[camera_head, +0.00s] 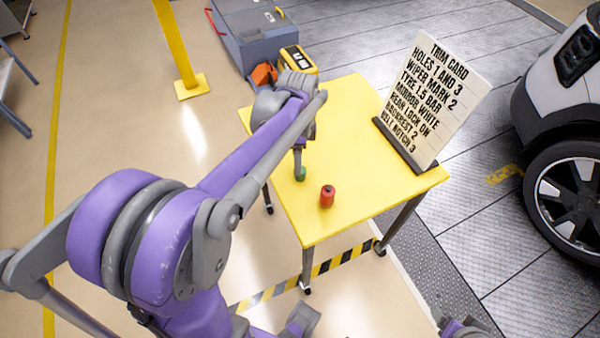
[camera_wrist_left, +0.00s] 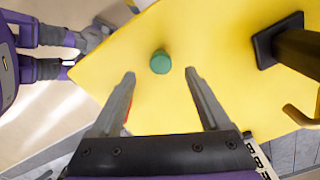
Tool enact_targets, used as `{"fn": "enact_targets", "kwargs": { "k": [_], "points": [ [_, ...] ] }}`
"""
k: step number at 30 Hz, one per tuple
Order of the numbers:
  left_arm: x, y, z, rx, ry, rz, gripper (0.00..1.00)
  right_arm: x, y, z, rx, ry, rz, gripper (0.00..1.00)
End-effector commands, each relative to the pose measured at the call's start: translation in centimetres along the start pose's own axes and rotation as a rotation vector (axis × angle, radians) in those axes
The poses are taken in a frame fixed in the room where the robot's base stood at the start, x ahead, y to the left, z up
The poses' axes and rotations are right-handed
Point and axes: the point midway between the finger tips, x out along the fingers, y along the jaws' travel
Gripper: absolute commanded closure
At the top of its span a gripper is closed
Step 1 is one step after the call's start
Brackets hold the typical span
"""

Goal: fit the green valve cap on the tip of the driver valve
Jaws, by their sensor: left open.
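The green valve cap (camera_head: 301,174) stands on the yellow table in the head view, right at my left gripper's fingertips. It also shows in the left wrist view (camera_wrist_left: 160,62), ahead of the fingertips and roughly centred between them. My left gripper (camera_wrist_left: 160,72) is open, with nothing between its fingers; it points down over the table (camera_head: 275,148). A red cap-like cylinder (camera_head: 327,196) stands right of the green one. In the left wrist view only a red sliver shows behind the left finger. A front wheel (camera_head: 572,205) of the white car is at the right; I cannot make out its valve.
A trim card (camera_head: 436,95) stands in a dark holder on the table's right side. A grey cart (camera_head: 255,32) and yellow device (camera_head: 298,60) are behind the table. A yellow post (camera_head: 177,45) stands at back left. Part of my right arm (camera_head: 460,326) shows at the bottom edge.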

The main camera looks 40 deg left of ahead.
Motion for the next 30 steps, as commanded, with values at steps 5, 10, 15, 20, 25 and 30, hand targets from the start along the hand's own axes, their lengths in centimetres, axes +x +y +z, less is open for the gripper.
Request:
{"fn": "enact_targets", "kwargs": {
  "k": [5, 10, 15, 20, 25, 30],
  "points": [
    [1.8, 0.0, 0.0, -0.001, 0.000, -0.001, 0.20, 0.2, 0.0, 0.1, 0.000, -0.001, 0.000, 0.23],
    [3.6, -0.1, -0.2, -0.001, 0.000, -0.001, 0.20, 0.3, 0.0, 0.2, 0.000, -0.001, 0.000, 0.23],
    [6.1, -0.1, -0.4, -0.001, 0.000, -0.001, 0.20, 0.5, 0.0, 0.4, 0.000, -0.002, 0.000, 0.23],
    [7.0, -0.1, -0.4, -0.001, 0.000, -0.001, 0.20, 0.6, 0.0, 0.4, 0.000, -0.003, 0.000, 0.23],
    [7.0, -0.1, -0.4, -0.001, 0.000, -0.001, 0.20, 0.6, 0.0, 0.4, 0.000, -0.002, 0.000, 0.23],
    [7.0, -0.1, -0.4, -0.002, 0.000, -0.001, 0.47, 0.6, 0.0, 0.4, 0.000, -0.002, 0.000, 0.23]
  ]
}}
